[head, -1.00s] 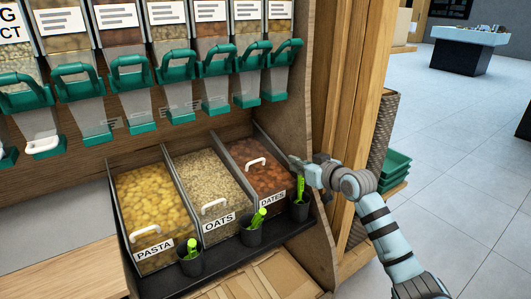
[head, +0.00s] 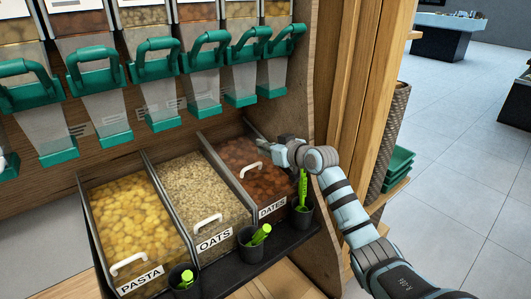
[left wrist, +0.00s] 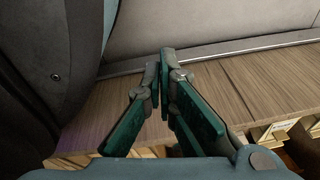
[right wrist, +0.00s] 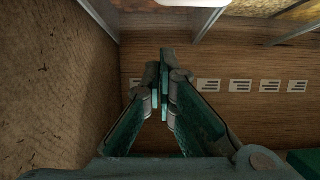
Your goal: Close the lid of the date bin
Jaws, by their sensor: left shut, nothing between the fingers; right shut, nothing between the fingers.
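The date bin (head: 268,190) is the rightmost of three bins in the head view, marked DATES, with dark brown dates inside. Its white lid handle (head: 252,169) stands farther back from the label than the handles on the other two bins. The clear lid's edges are hard to make out, so its exact tilt cannot be told. My right gripper (head: 262,143) is shut and empty, over the back right part of the date bin; contact cannot be told. It also shows shut in the right wrist view (right wrist: 164,62). My left gripper (left wrist: 165,65) is shut and empty beside a wooden ledge.
The oats bin (head: 185,185) and pasta bin (head: 115,205) stand to the left. Black cups with green-handled scoops (head: 260,235) stand along the front. Dispensers with green handles (head: 155,65) hang above. A wooden side panel (head: 330,120) closes the right side.

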